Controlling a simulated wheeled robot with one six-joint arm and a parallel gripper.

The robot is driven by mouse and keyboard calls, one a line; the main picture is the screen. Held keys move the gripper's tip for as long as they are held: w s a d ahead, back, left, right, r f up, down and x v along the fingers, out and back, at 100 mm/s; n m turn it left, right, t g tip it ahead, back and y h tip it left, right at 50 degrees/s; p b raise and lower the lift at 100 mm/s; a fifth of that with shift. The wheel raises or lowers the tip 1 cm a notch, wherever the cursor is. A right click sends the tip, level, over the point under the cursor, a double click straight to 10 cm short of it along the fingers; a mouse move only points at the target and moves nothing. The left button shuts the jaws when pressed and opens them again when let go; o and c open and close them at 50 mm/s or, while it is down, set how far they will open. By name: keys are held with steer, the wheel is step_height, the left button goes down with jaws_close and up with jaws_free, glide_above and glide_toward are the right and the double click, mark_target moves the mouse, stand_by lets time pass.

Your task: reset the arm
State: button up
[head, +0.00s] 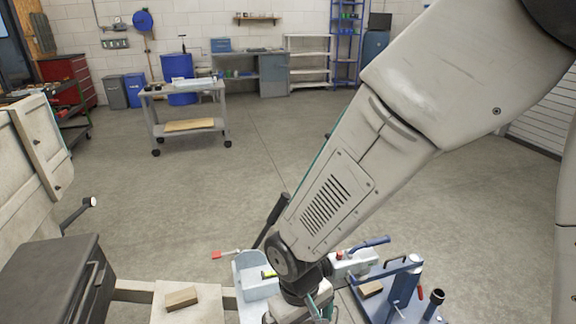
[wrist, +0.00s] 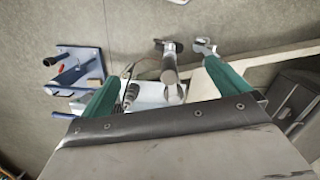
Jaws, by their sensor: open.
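My arm comes down from the upper right of the head view. My gripper (wrist: 161,74) shows in the wrist view as two green fingers spread wide apart, with nothing held between them. In the head view only a small green part of it shows at the bottom edge, and the rest is cut off. Below it lies a light blue tray (head: 250,290) with tools in and around it. A hammer-like tool (wrist: 169,75) shows between the fingers in the wrist view, apart from them as far as I can tell.
A blue plate with blue clamps (head: 405,285) stands right of the tray. A wooden block (head: 181,298) lies on a pale board to the left. A dark box (head: 45,280) stands at the lower left. A grey cart (head: 185,90) stands farther back. The floor between is clear.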

steer(key=s+d+r+m+t, duration=0.1)
steer(key=s+d+r+m, duration=0.2)
steer(key=d+r, duration=0.8)
steer(key=s+d+r+m+t+y, duration=0.1)
steer(key=s+d+r+m, duration=0.2)
steer(key=d+r, duration=0.9)
steer(key=shift+s+d+r+m, duration=0.3)
steer(key=shift+s+r, duration=0.3)
steer(key=shift+s, duration=0.4)
